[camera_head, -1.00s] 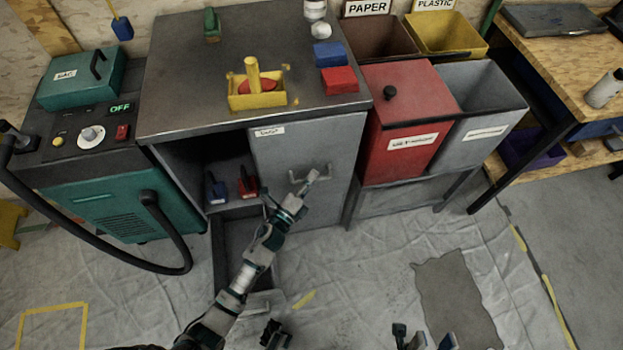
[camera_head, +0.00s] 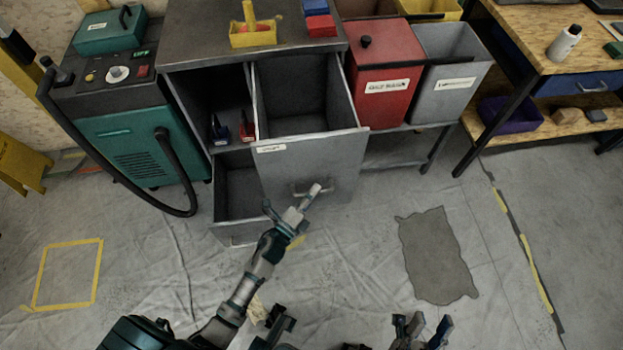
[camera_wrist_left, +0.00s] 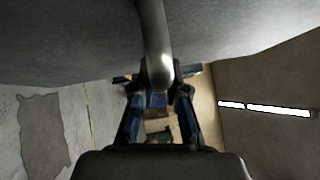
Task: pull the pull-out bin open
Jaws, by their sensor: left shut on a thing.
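The grey pull-out bin (camera_head: 330,158) stands open from the workbench cabinet, its front panel well forward. Its inside shows and looks empty. A small label is on the panel's top left, and a bar handle (camera_head: 318,194) is low on its front. My left gripper (camera_head: 298,203) is shut on this handle. In the left wrist view, the metal handle (camera_wrist_left: 155,45) runs down between the fingers of my left gripper (camera_wrist_left: 158,80), with the bin front above it. My right gripper (camera_head: 422,328) is at the bottom edge, its fingers apart and empty, away from the bin.
An open lower drawer (camera_head: 236,232) sits left of the bin. A green machine (camera_head: 140,140) with a black hose (camera_head: 170,180) is further left. Red (camera_head: 385,85) and grey (camera_head: 447,85) waste bins stand at right. The sheeted floor in front is mostly clear, with a dark patch (camera_head: 436,255).

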